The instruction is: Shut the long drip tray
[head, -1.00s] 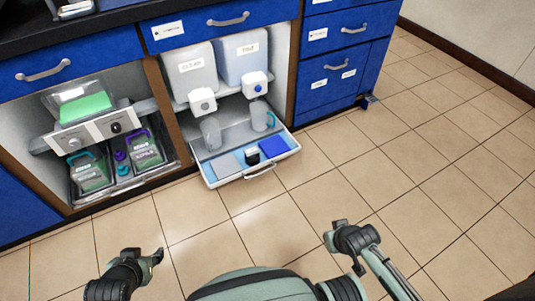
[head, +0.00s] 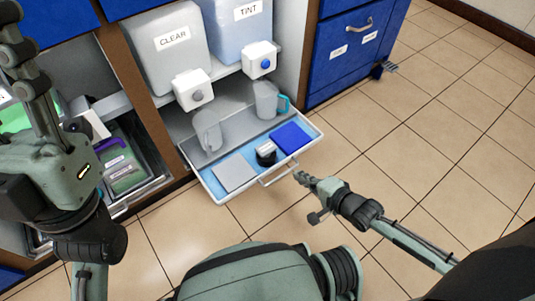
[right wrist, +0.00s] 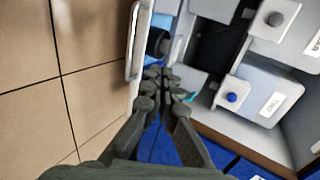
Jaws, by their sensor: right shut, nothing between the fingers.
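The long drip tray (head: 222,200) is pulled out of the bay below the containers marked CLEAR and TINT. It is shallow and pale with a blue floor, and a bar handle (head: 279,177) is on its front. My right gripper (head: 299,177) is shut and empty just in front of the tray, close to the handle's right end. In the right wrist view the shut fingertips (right wrist: 157,72) appear beside the handle (right wrist: 131,45); contact cannot be told. My left gripper (head: 22,55) is raised at the left edge, near the camera; its jaw state is unclear.
The tray carries a grey pad (head: 233,173), a blue pad (head: 291,138) and a small black-and-white item (head: 266,154). Two clear jugs (head: 208,132) stand behind them under the taps. A blue drawer cabinet (head: 350,55) is to the right. The tiled floor in front is free.

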